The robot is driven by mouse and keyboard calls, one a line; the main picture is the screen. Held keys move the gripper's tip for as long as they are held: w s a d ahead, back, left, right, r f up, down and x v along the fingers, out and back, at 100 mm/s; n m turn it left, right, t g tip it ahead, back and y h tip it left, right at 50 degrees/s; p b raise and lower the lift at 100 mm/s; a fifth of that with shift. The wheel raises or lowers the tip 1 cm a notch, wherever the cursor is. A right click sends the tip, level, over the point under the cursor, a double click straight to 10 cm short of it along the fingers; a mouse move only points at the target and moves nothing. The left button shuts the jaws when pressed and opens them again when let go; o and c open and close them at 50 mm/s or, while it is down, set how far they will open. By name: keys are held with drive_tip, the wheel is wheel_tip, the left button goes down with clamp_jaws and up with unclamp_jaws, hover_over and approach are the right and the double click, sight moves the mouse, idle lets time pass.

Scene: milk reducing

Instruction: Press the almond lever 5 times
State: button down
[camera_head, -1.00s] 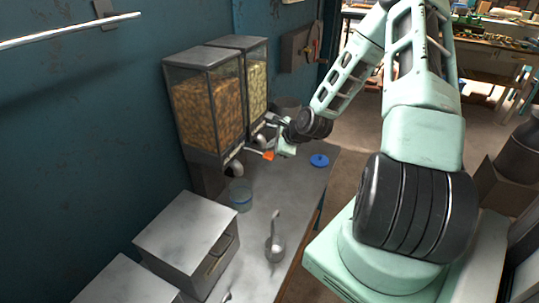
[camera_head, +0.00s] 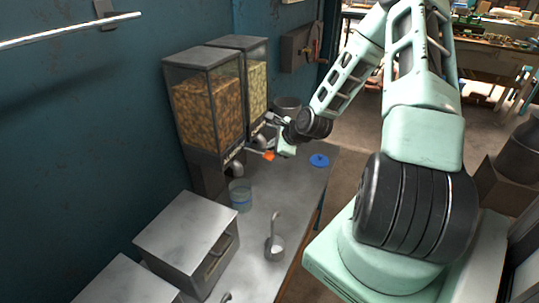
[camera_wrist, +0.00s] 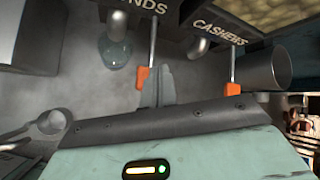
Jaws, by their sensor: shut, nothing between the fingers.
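The almond dispenser (camera_head: 208,105) is the nearer of two clear-fronted bins on the wall side, full of brown nuts. Its lever has an orange tip (camera_head: 267,155), which also shows in the wrist view (camera_wrist: 142,77) below a label ending in "NDS". My gripper (camera_head: 284,149) is shut and empty beside that tip. In the wrist view its grey fingers (camera_wrist: 166,84) lie just right of the orange tip; I cannot tell whether they touch it. A glass jar (camera_head: 241,196) stands below the almond spout (camera_head: 236,169).
The cashew dispenser (camera_head: 256,80) stands behind, and its orange-tipped lever (camera_wrist: 232,89) is right of my fingers in the wrist view. A blue lid (camera_head: 319,160), a small cup with a handle (camera_head: 275,250) and a metal box (camera_head: 190,235) are on the counter (camera_head: 268,205).

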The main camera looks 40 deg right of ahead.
sight(270, 154)
drive_tip(key=shift+f, duration=0.15)
drive_tip(key=shift+f, duration=0.3)
drive_tip(key=shift+f+b, duration=0.75)
drive_tip(key=shift+f, duration=0.5)
idle(1.3)
drive_tip(key=shift+r, duration=0.15)
drive_tip(key=shift+r+p, duration=1.5)
drive_tip(key=shift+p, duration=0.25)
wheel_tip(270, 154, up, 5)
drive_tip(key=p, duration=0.4)
drive_tip(key=shift+r+p, duration=0.15)
drive_tip(key=shift+p, duration=0.25)
idle(1.5)
